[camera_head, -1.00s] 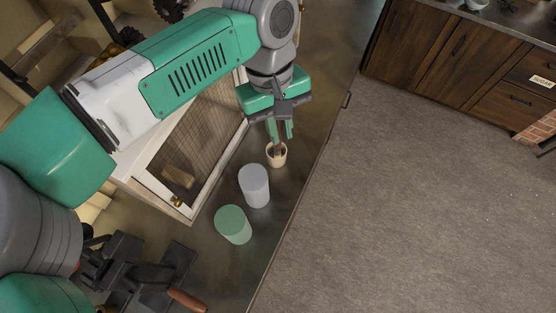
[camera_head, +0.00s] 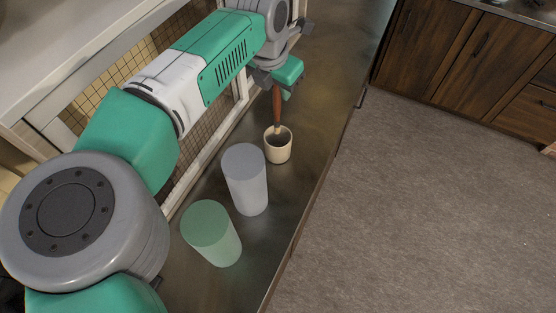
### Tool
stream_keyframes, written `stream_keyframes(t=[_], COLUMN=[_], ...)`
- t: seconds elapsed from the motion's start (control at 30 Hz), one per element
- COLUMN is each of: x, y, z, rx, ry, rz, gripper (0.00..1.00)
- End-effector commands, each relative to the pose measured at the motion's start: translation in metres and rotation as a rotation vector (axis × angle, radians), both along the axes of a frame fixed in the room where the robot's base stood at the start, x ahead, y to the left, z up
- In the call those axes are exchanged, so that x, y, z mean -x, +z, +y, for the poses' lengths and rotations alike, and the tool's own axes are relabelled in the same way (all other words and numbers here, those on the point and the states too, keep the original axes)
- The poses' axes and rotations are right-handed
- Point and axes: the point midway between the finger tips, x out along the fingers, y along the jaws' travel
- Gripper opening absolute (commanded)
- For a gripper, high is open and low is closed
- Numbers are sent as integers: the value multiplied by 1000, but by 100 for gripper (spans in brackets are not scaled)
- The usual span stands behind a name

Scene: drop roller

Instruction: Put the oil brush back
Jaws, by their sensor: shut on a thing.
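The oil brush (camera_head: 277,108) has a reddish-brown handle and stands nearly upright in the head view. Its lower end is inside the small cream cup (camera_head: 279,152), and the rim hides its tip. My gripper (camera_head: 281,90) is above the cup, shut on the upper part of the handle. The arm and gripper body partly hide the grip. The cup stands on the dark metal counter (camera_head: 318,92).
A grey cylinder (camera_head: 247,182) stands just in front and left of the cup. A green cylinder (camera_head: 213,235) stands nearer. A wood-framed mesh panel lies left of them. The counter's right edge is close, with open floor (camera_head: 430,200) beyond.

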Motion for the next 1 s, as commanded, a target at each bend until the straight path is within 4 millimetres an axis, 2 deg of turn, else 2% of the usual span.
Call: stream_keyframes(t=[0.07, 0.17, 0.4, 0.57, 0.8, 1.0], x=[0, 1, 1, 1, 1, 1], y=[3, -3, -46, -52, -96, -97], z=[0, 0, 0, 0, 0, 0], rx=[0, 0, 2, 1, 1, 0], ry=[-2, -3, -5, -6, -6, -6], rz=[0, 1, 2, 1, 2, 0], gripper=[0, 0, 0, 0, 0, 0])
